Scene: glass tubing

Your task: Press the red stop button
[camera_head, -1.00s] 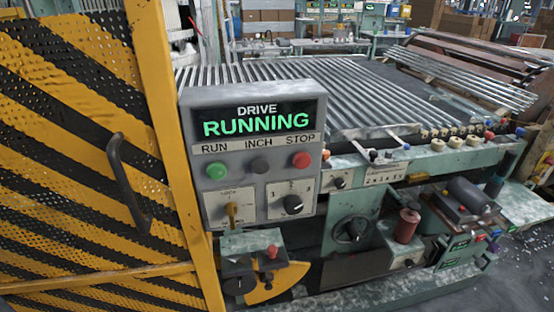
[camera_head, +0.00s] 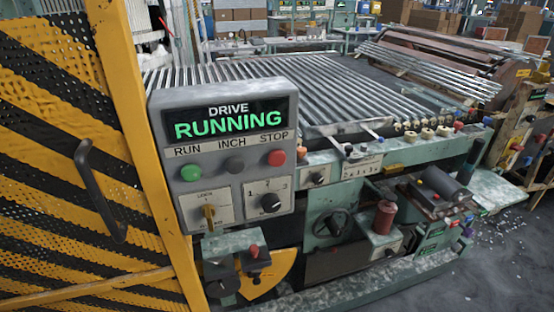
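The red stop button (camera_head: 277,157) is the right one in a row of three on a grey control box (camera_head: 158,140), under the label STOP. A green button (camera_head: 190,173) under RUN and a dark button (camera_head: 233,166) under INCH sit to its left. Neither of my grippers shows in the head view.
A yellow and black striped mesh gate (camera_head: 60,150) with a dark handle (camera_head: 101,190) stands at the left, beside the box. Behind and right is a machine bed of glass tubes (camera_head: 300,95). A smaller red button (camera_head: 254,251) sits below the box. Floor shows at lower right (camera_head: 490,270).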

